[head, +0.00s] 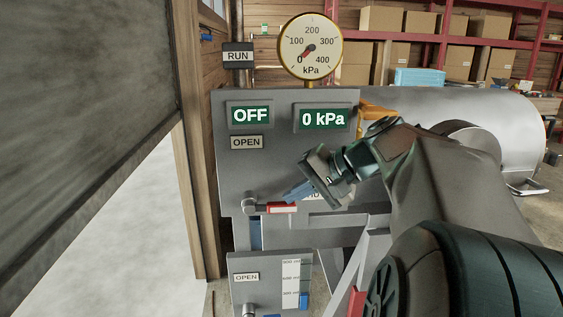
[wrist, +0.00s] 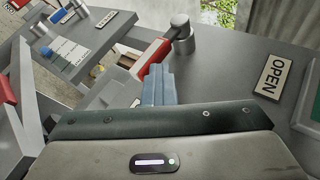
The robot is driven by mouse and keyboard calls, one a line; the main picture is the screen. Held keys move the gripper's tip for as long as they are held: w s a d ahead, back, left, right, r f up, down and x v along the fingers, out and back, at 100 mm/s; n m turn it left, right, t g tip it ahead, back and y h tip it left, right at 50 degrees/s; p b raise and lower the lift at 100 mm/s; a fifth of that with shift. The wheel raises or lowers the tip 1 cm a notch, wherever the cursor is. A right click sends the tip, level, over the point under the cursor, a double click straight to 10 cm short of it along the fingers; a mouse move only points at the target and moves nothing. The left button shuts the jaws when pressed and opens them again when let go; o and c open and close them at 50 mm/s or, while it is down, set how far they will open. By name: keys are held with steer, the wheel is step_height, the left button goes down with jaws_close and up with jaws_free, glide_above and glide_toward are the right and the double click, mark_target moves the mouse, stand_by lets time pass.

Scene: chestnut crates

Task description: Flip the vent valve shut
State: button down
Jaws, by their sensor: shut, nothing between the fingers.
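The upper valve on the grey panel (head: 228,185) has a round grey pivot (head: 250,204) and a red lever (head: 283,208). The lever lies level and points right. An OPEN plate (head: 246,142) sits above the pivot; another plate is mostly hidden behind my gripper. My gripper (head: 292,195) is shut and empty, its blue fingertips just above the lever. In the wrist view the fingers (wrist: 158,85) are close beside the red lever (wrist: 150,60); I cannot tell whether they touch. A second valve pivot (head: 248,310) shows on the lower panel. Which valve is the vent is not readable.
The display reads OFF (head: 250,115), the other 0 kPa (head: 324,119). The round gauge (head: 311,48) points at 0. A RUN plate (head: 238,56) is at upper left. A silver tank (head: 490,115) lies behind my arm. A lower panel (head: 270,262) has its own OPEN plate (head: 246,277).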

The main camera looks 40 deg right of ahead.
steer(key=p+v, duration=0.1)
steer(key=v, duration=1.2)
steer(key=shift+s+r+p, duration=0.25)
steer(key=shift+r+p, duration=0.05)
steer(key=shift+d, duration=0.15)
steer(key=shift+w, duration=0.1)
steer(key=w+a+f+n+g+h+p, duration=0.1)
steer(key=a+f+n+g+p, duration=0.1)
steer(key=a+f, duration=0.3)
steer(key=w+a+f+n+g+h+p, duration=0.1)
steer(key=a+f+n, duration=0.4)
steer(key=a, duration=0.8)
steer(key=a+f+n+g+h+p, duration=0.3)
steer(key=a+f+p, duration=0.2)
steer(key=a+f, duration=0.2)
steer(key=shift+w+a+n, duration=0.3)
steer(key=shift+w+a, duration=0.1)
steer(key=shift+a, duration=0.5)
steer(key=shift+f, duration=0.1)
